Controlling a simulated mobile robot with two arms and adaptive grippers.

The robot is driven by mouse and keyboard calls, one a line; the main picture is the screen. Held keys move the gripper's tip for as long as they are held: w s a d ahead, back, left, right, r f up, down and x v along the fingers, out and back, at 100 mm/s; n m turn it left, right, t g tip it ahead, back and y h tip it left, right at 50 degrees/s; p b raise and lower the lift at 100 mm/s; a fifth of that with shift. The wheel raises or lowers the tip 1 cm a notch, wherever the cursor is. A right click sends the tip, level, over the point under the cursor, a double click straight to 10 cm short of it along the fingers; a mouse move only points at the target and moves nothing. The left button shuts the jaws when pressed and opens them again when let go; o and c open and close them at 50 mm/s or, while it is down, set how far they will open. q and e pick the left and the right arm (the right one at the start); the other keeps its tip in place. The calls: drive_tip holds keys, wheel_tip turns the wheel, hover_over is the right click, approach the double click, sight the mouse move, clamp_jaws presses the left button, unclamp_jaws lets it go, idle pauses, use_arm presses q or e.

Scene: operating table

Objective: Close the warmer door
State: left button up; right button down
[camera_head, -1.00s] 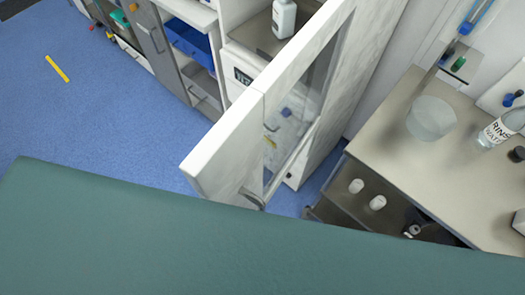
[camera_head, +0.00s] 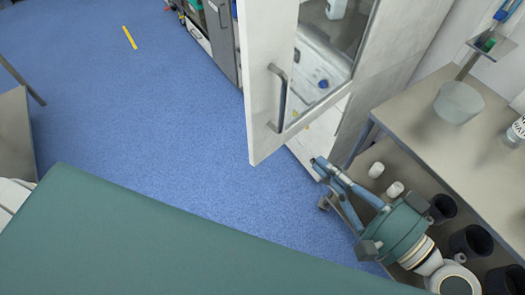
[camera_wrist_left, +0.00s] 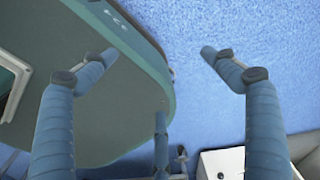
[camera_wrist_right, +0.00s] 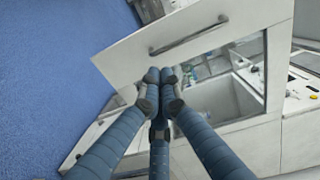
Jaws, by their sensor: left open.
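The warmer door (camera_head: 272,60) is a white framed door with a glass window and a metal bar handle (camera_head: 280,98). It stands swung open from its tall white cabinet (camera_head: 400,60). My right gripper (camera_head: 320,184) is low and to the right of the door's lower part in the head view. In the right wrist view its fingers (camera_wrist_right: 160,76) are together and empty, in front of the door frame below the handle (camera_wrist_right: 190,36). Contact with the door cannot be told. My left gripper (camera_wrist_left: 157,54) is open and empty, with blue floor and a green padded top below it.
The green operating table (camera_head: 190,235) fills the lower left. A side counter (camera_head: 450,115) with a bowl (camera_head: 458,102) stands at the right, with white and black containers on a shelf under it. Blue floor (camera_head: 150,110) is clear left of the door.

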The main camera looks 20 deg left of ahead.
wheel_tip(320, 180, up, 3)
drive_tip(key=s+a+y, duration=0.1)
drive_tip(key=s, duration=0.1)
drive_tip(key=p, duration=0.5)
approach(257, 114)
drive_tip(key=p+x, duration=0.2)
drive_tip(key=x, duration=0.4)
drive_tip(key=shift+r+p, duration=0.1)
drive_tip(key=shift+p, duration=0.25)
drive_tip(key=shift+w+a, duration=0.3)
drive_tip(key=shift+a, duration=0.2)
drive_tip(key=shift+f, duration=0.2)
